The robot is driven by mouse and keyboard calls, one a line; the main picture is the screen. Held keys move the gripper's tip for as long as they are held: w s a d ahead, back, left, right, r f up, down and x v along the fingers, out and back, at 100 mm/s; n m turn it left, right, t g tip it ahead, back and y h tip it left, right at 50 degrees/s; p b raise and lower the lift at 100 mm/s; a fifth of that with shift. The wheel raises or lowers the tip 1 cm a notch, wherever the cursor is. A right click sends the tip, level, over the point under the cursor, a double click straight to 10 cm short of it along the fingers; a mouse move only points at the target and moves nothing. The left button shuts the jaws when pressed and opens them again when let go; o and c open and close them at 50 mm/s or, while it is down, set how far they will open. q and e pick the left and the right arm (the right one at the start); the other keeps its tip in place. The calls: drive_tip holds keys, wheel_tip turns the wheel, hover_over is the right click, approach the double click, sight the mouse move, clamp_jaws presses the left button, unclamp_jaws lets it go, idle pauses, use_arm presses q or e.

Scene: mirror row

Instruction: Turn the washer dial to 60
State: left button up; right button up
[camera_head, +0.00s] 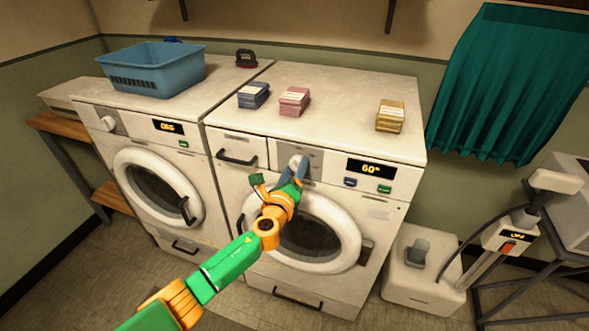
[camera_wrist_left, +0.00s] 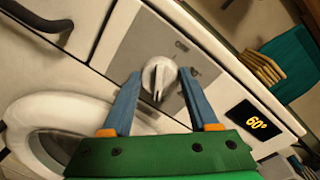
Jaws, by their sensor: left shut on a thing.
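The washer (camera_head: 330,100) is the white machine on the right of the pair. Its round white dial (camera_head: 297,161) sits on a grey panel above the door; in the left wrist view the dial (camera_wrist_left: 158,78) shows a dark pointer line. The washer display (camera_head: 371,168) reads 60°, and the same display (camera_wrist_left: 253,123) reads 60° in the left wrist view. My left gripper (camera_head: 299,167) has its blue fingers on either side of the dial and is shut on it. The fingertips partly hide the dial's edges. My right gripper is out of view.
Another white machine (camera_head: 84,113), its display reading OFF, stands at left with a blue basket (camera_head: 158,72) on top. Blue (camera_head: 253,94), pink (camera_head: 294,101) and yellow (camera_head: 390,116) stacks lie on the washer. A white device (camera_head: 420,270) stands on the floor at right.

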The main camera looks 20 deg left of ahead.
use_arm(q)
drive_tip(key=shift+f, duration=0.1)
idle(0.4)
drive_tip(key=o, duration=1.4)
drive_tip(key=shift+s, duration=0.3)
drive_tip(key=s, duration=0.3)
drive_tip(key=s+p, duration=0.1)
drive_tip(key=s, duration=0.2)
drive_tip(key=shift+s+d+r, duration=0.15)
drive_tip(key=shift+s+r, duration=0.05)
drive_tip(key=shift+s, duration=0.05)
